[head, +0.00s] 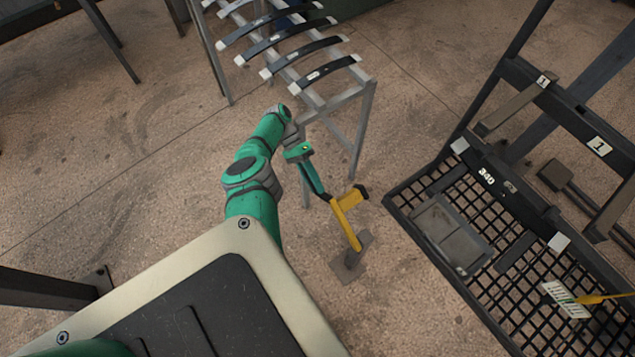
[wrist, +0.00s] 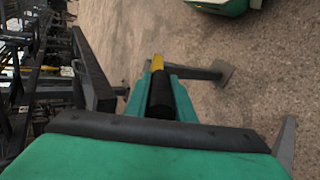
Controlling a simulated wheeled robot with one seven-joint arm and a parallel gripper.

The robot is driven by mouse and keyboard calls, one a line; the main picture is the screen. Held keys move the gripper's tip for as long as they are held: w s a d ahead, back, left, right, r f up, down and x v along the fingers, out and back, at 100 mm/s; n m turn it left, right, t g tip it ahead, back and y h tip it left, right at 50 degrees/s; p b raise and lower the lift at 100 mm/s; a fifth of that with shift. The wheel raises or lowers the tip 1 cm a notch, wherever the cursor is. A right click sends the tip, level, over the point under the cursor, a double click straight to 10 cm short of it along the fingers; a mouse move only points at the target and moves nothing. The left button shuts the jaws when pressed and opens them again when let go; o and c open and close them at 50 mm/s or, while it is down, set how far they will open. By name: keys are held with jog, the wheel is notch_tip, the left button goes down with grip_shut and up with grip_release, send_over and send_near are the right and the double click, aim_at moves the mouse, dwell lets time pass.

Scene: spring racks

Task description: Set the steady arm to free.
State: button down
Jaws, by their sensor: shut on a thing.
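The steady arm (head: 345,222) appears to be the yellow bent arm on a grey post and floor plate (head: 350,262), in the middle of the head view. It has a short yellow branch with a black end to the right. My gripper (head: 326,196) reaches down to its upper end from the left. In the wrist view, my gripper (wrist: 160,98) has its green fingers shut on a black grip (wrist: 160,95), with some yellow (wrist: 157,63) just beyond it. The fingers hide part of the grip. No marking for free is readable.
A silver rack (head: 367,95) bearing several dark leaf springs stands behind my arm. A black frame with a mesh shelf (head: 395,203), a grey tray (head: 450,235) and labels stands at the right. Speckled floor is open at the left and between rack and frame.

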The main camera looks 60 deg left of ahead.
jog(key=shift+w+d+f, duration=0.1)
jog(key=shift+d+f, duration=0.15)
jog(key=c, duration=1.6)
grip_release()
jog(key=shift+o, duration=0.3)
jog(key=shift+w, duration=0.1)
jog(key=shift+a+r, duration=0.1)
jog(key=shift+a, duration=0.05)
jog(key=shift+s, duration=0.25)
jog(key=shift+w, duration=0.2)
jog(key=shift+r, duration=0.1)
